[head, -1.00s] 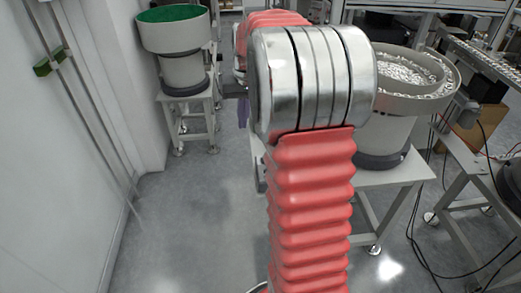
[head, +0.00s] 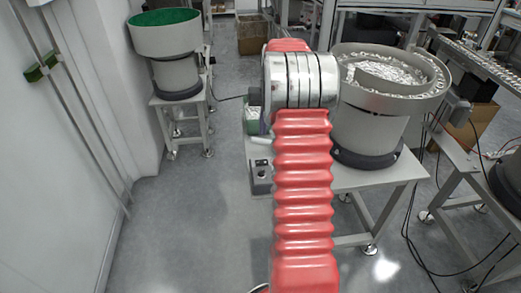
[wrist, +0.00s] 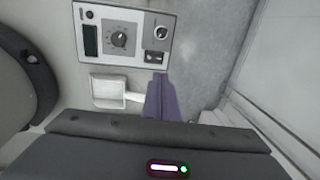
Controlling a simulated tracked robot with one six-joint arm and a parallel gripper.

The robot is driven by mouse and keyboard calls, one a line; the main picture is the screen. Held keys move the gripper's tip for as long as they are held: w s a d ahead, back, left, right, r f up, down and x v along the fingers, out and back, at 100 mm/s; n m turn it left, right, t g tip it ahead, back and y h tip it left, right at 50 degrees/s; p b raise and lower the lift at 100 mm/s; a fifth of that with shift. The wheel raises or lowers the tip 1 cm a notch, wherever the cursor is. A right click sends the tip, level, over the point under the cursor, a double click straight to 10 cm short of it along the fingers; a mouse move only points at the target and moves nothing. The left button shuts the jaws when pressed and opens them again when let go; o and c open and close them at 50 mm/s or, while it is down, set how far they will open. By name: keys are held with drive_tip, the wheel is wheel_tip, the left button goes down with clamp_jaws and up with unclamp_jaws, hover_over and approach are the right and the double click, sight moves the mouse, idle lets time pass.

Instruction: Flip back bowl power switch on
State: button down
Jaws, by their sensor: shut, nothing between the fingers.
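In the head view, the control box (head: 261,174) shows left of my red arm, on the table with the metal-parts bowl (head: 385,85).
A white square tray or scoop (wrist: 107,92) lies beside the fingers in the wrist view. A green-lined bowl (head: 165,35) stands at the back left. The aisle floor (head: 185,215) is clear, with a wall (head: 45,170) on the left. Cables hang at the right.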

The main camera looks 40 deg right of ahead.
sight(259, 162)
drive_tip(key=f, duration=0.4)
drive_tip(key=a+f, duration=0.1)
drive_tip(key=f, duration=0.4)
drive_tip(key=w+f, duration=0.1)
drive_tip(key=f, duration=0.3)
drive_tip(key=shift+a+f, duration=0.2)
drive_tip(key=shift+f, duration=0.2)
drive_tip(key=shift+s+d, duration=0.15)
